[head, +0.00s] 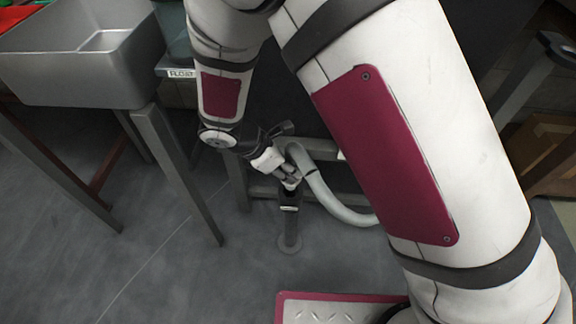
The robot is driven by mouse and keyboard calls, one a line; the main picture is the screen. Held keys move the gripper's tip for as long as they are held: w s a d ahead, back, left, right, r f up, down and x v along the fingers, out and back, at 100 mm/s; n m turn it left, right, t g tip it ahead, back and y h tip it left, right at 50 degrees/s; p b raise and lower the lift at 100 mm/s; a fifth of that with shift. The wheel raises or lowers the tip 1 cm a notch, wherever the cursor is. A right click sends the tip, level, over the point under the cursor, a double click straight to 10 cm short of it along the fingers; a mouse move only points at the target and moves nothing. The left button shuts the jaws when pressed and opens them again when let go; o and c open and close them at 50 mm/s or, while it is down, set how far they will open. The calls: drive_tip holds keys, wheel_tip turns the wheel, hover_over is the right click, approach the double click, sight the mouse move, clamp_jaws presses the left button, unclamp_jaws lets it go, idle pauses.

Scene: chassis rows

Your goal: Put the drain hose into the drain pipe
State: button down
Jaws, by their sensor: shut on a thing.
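The drain hose (337,206) is a pale grey curved tube. It loops up and over beside my gripper and runs down to the right, passing behind my arm. The drain pipe (290,225) is a dark upright pipe standing on the floor with a round foot. My gripper (283,172) is shut on the drain hose near its end, just above the drain pipe. The hose end is close over the top of the pipe; my gripper partly hides it, and I cannot tell whether it is inside the opening.
A grey metal sink (85,60) on legs stands at the left. A low metal frame (232,185) runs behind the pipe. A label reading FLOAT (181,73) is at the upper left. A brown box (545,150) is at the far right. The floor left of the pipe is clear.

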drive_tip(key=shift+f, duration=0.2)
drive_tip(key=shift+f+b, duration=0.35)
drive_tip(key=shift+f+b, duration=1.9)
drive_tip(key=shift+f, duration=0.9)
drive_tip(key=c, duration=1.1)
unclamp_jaws()
drive_tip(key=v, duration=1.2)
drive_tip(key=shift+d+r, duration=0.1)
